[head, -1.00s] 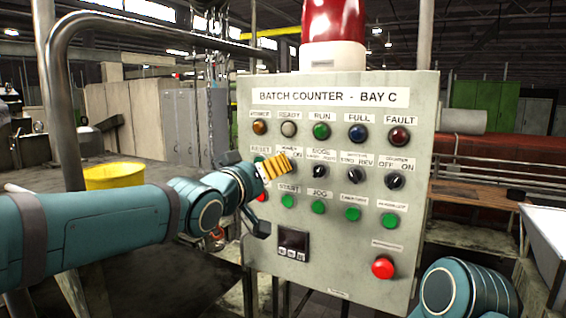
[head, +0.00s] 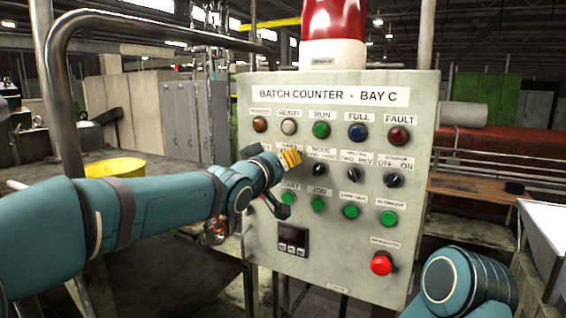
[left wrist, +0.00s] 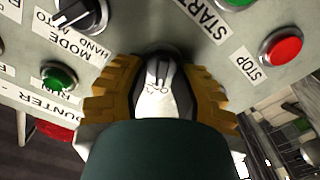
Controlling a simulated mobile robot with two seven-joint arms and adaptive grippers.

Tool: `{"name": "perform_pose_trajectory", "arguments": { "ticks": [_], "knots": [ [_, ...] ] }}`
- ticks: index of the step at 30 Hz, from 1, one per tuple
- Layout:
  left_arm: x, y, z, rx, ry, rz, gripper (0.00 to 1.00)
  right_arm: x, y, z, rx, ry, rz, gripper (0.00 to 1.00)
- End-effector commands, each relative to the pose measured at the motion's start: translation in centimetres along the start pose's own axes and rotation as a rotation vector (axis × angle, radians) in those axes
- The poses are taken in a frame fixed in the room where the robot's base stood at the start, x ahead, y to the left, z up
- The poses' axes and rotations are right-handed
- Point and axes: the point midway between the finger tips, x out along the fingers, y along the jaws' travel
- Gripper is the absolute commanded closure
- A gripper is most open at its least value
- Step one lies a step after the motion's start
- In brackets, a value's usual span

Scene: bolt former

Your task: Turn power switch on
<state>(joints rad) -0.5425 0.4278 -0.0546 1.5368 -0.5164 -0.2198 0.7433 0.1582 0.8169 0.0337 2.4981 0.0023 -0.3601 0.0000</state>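The power switch (left wrist: 157,68) is a dark rotary knob in a round bezel, seen in the left wrist view between my two yellow-padded fingers. My left gripper (left wrist: 163,80) is around it, one finger on each side, with a wide gap. I cannot tell whether either pad touches the knob. In the head view my left gripper (head: 291,158) is at the left side of the grey control panel (head: 345,285) and hides the switch and part of its label. My right gripper is out of view.
The mode selector (head: 319,169) is just right of my left gripper, with more selectors beyond. Green buttons (head: 317,204) sit below and indicator lamps (head: 321,129) above. A red stop button (left wrist: 283,47) is close by. A red push button (head: 381,263) is lower right.

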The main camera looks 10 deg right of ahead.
Motion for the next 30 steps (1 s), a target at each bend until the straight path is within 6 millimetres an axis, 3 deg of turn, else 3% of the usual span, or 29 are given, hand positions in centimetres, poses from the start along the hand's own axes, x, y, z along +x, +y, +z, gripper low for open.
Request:
{"name": "perform_pose_trajectory", "arguments": {
  "ticks": [17,30],
  "knots": [
    [0.0,0.0,0.0,0.032,0.001,0.0,1.0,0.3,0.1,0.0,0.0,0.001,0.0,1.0],
    [0.0,0.2,0.2,0.335,0.003,0.001,1.0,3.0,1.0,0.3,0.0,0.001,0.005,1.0]
  ]
}}
